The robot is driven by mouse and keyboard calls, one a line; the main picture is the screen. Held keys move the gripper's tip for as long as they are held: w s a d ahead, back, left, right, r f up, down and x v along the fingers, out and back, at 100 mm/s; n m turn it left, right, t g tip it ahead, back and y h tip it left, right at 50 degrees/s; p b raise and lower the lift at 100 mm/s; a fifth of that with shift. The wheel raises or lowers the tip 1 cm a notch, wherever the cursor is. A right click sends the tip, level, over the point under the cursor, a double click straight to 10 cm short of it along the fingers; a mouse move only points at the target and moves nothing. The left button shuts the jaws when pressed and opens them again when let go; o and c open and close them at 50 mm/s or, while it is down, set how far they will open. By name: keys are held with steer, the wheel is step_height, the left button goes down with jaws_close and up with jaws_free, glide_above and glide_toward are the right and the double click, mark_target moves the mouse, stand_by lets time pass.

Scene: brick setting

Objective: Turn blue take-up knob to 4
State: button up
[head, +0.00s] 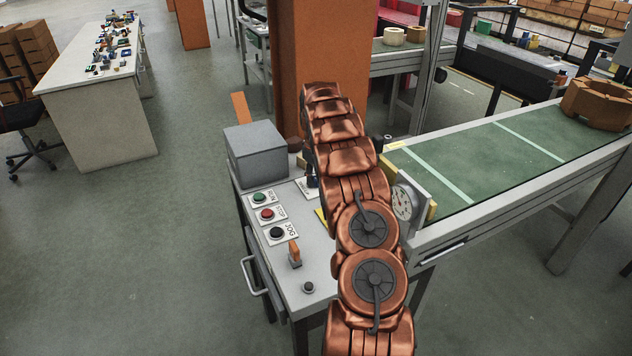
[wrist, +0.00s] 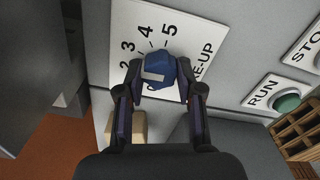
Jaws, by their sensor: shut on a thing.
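The blue take-up knob (wrist: 158,74) sits on a white dial plate (wrist: 196,25) in the wrist view. The numbers 2, 3, 4 and 5 show around its far side, and the end of the label reads "E-UP". My gripper (wrist: 158,84) has one finger on each side of the knob and is shut on it. A pale mark shows on the knob's face; I cannot tell exactly which number it points to. Part of the scale near me is hidden by the knob and fingers. In the head view my own arm hides the knob and gripper.
The green RUN button (wrist: 286,102) and the STOP plate (wrist: 305,48) lie right of the dial. In the head view a grey box (head: 256,152) stands on the panel table, an orange-handled switch (head: 294,252) is near its front, and a green conveyor (head: 480,160) runs right.

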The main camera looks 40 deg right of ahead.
steer(key=m+b, duration=0.1)
steer(key=m, duration=0.2)
steer(key=m+b, duration=0.2)
steer(key=shift+f+m, duration=0.2)
steer(key=shift+m, duration=0.2)
steer(key=m+b, duration=0.1)
steer(key=m, duration=0.4)
steer(key=shift+r, duration=0.15)
steer(key=shift+d+b, duration=0.1)
steer(key=shift+b, duration=0.2)
steer(key=o, duration=1.2)
steer(key=shift+c, duration=0.2)
steer(key=shift+r, duration=0.15)
steer(key=shift+r, duration=3.6)
